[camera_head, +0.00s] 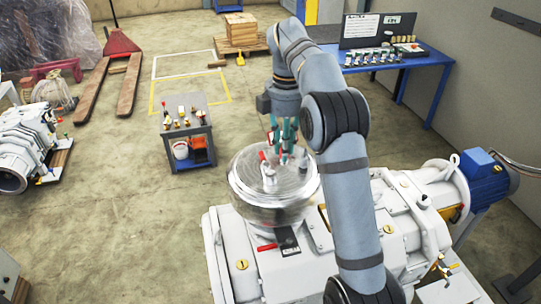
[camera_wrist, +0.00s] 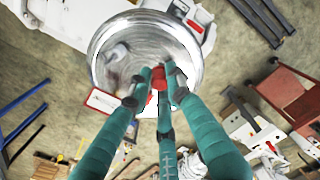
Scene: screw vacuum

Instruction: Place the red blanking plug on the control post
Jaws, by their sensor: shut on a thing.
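My gripper has teal fingers and dark tips; it is closed around the red blanking plug (camera_wrist: 159,78) in the wrist view. In the head view my gripper (camera_head: 284,150) points down over the shiny round metal vessel (camera_head: 247,203). The vessel also shows below the fingers in the wrist view (camera_wrist: 190,48). Small upright fittings (camera_head: 268,176) with a red part stand on its top. I cannot tell which fitting is the control post. The fingers partly hide the plug and the vessel top.
The vessel sits on a white machine (camera_head: 290,266) with a blue motor (camera_head: 485,178) at right. A small cart (camera_head: 187,118) with several parts stands behind left. A blue bench (camera_head: 415,68) with several small items is at the back right. Open floor lies left of the vessel.

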